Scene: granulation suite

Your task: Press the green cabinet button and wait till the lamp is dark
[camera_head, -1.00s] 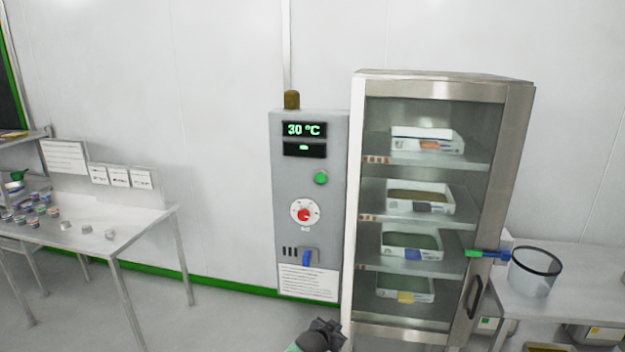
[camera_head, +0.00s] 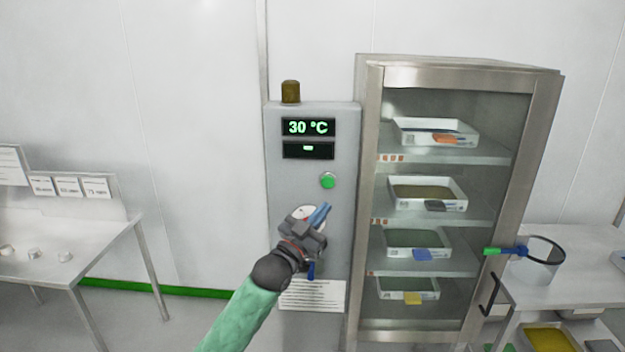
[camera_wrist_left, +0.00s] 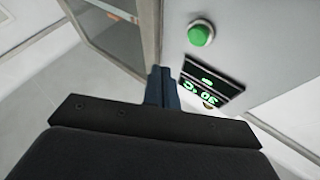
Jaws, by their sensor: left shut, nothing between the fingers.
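The green button (camera_head: 328,181) is on the front of the grey control cabinet (camera_head: 282,188), below the two displays. The upper display (camera_head: 308,127) reads 30 °C; the lower one (camera_head: 308,150) shows a small green mark. The lamp (camera_head: 290,92) on top of the cabinet is dull amber-brown and looks unlit. My left gripper (camera_head: 322,213) is shut and empty, just below the button and in front of the dial (camera_head: 301,213), which it partly hides. In the left wrist view the shut fingers (camera_wrist_left: 162,88) are apart from the button (camera_wrist_left: 200,33). My right gripper is not in view.
A glass-fronted drying cabinet (camera_head: 546,140) with several trays stands right of the control cabinet. A table (camera_head: 95,245) stands at left. A sieve (camera_head: 541,262) is on a bench at right. A label sheet (camera_head: 312,296) is low on the control cabinet.

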